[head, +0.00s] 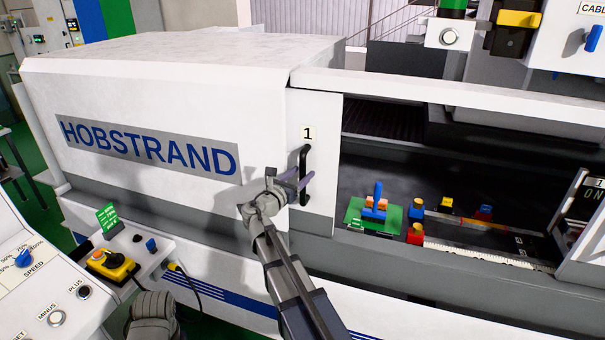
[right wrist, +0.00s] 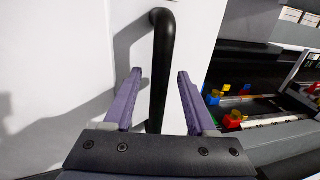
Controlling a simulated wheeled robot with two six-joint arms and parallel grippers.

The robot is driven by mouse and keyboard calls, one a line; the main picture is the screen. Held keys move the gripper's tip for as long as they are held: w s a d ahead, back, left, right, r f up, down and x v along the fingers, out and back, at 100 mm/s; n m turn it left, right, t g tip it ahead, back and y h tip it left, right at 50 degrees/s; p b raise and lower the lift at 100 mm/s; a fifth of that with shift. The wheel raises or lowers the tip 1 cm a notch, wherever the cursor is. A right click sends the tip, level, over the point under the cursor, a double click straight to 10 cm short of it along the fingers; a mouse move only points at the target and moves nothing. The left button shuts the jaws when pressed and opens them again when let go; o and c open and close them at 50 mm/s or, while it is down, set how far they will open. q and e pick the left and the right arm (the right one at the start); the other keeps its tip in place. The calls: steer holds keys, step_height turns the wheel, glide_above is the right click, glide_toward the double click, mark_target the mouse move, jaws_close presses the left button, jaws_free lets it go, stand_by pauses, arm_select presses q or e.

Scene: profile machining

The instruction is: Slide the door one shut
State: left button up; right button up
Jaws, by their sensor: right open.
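Door one (head: 315,200) is the white sliding panel marked with a "1" label (head: 309,132). It stands at the left of the machine opening, which is uncovered to its right. Its black vertical bar handle (head: 303,160) also shows in the right wrist view (right wrist: 160,60). My right gripper (head: 300,180) is at the handle's lower half. In the right wrist view its purple fingers (right wrist: 159,74) are open, one on each side of the bar, with gaps between. My left gripper is not seen.
A second door edge (head: 580,215) is at the far right. A control panel (head: 45,285) and a yellow switch box (head: 112,265) are at lower left.

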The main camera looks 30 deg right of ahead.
steer(key=shift+w+d, duration=0.3)
steer(key=shift+d, duration=0.25)
jaws_close()
stand_by(1.1)
